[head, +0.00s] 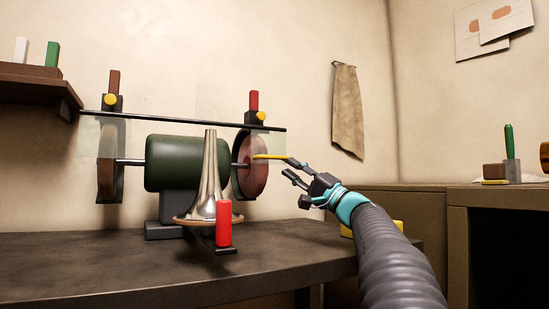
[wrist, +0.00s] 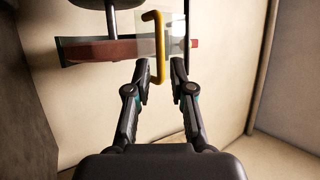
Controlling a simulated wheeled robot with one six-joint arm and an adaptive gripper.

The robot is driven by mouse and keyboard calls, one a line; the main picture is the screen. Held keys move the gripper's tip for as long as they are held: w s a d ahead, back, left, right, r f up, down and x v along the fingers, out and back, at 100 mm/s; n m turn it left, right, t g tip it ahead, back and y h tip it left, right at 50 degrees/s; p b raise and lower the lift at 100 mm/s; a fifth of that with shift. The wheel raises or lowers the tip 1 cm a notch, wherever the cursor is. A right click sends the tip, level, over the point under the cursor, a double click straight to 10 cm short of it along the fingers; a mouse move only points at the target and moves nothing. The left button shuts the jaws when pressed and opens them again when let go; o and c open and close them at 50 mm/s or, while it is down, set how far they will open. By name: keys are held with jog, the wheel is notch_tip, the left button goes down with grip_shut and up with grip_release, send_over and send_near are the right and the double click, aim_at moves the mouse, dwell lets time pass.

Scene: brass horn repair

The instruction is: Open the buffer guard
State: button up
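The buffer (head: 180,163) stands on the bench with a green motor body and a wheel at each end. A clear guard (wrist: 175,22) hangs by the right wheel (head: 250,178), which is reddish. A yellow handle (head: 270,156) sticks out from this guard toward my gripper (head: 288,166). In the wrist view the handle (wrist: 158,40) is a bent yellow bar, and its near end appears between the fingertips of my gripper (wrist: 160,68). The fingers are open, with a gap visible on both sides of the bar. Depth between fingertips and bar is hard to judge.
A dark rod (head: 180,120) runs above the buffer. A metal horn bell (head: 209,180) and a red cylinder (head: 223,222) stand in front of the motor. A cloth (head: 347,110) hangs on the back wall. The bench (head: 90,275) is clear at its front left.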

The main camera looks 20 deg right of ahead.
aim_at(275, 157)
jog(key=p+x, duration=0.1)
jog(key=x, duration=0.6)
jog(key=shift+c, duration=0.2)
grip_shut()
